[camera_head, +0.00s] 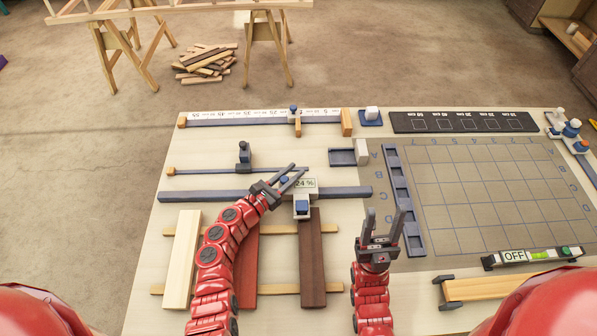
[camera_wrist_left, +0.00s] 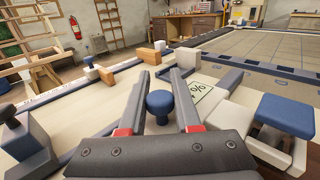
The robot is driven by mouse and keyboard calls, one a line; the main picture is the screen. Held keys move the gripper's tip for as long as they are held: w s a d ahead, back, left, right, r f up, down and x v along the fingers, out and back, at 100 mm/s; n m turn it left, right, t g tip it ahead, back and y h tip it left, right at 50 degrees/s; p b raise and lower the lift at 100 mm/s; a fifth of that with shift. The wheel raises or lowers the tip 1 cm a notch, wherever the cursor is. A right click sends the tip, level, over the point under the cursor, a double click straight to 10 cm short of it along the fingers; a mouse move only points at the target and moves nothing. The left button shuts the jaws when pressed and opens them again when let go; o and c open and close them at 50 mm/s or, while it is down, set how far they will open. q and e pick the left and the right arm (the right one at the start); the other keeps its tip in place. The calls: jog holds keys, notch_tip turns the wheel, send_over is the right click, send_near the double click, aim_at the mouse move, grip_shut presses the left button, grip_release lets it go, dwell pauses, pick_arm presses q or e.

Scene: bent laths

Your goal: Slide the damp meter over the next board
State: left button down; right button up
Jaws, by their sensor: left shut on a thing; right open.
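The damp meter (camera_head: 302,207) is a white and blue device on the grey rail (camera_head: 230,195). Its display (camera_head: 304,184) reads 24 %, and its blue-topped head sits at the far end of the dark brown board (camera_head: 312,265). A red board (camera_head: 246,270), partly hidden by my left arm, and a pale board (camera_head: 182,260) lie to the left. My left gripper (camera_head: 298,171) is shut on the meter's round blue knob (camera_wrist_left: 160,103), which shows between the fingers in the left wrist view. My right gripper (camera_head: 387,212) is open and empty, right of the brown board.
Two light battens (camera_head: 282,230) run under the boards. A slotted blue-grey tray (camera_head: 417,240) and a gridded mat (camera_head: 470,200) lie right. A level marked OFF (camera_head: 514,257) lies at the mat's near edge. A ruler with a slider (camera_head: 296,120) spans the back.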

pick_arm(q)
jog(key=a, duration=1.5)
jog(key=shift+a+p, duration=0.1)
jog(key=shift+p, duration=0.3)
jog(key=c, duration=0.6)
grip_release()
jog(key=p+v, duration=0.4)
jog(key=v, duration=1.2)
jog(key=shift+r, duration=0.1)
jog(key=shift+s+a, duration=0.4)
jog(key=shift+s, duration=0.15)
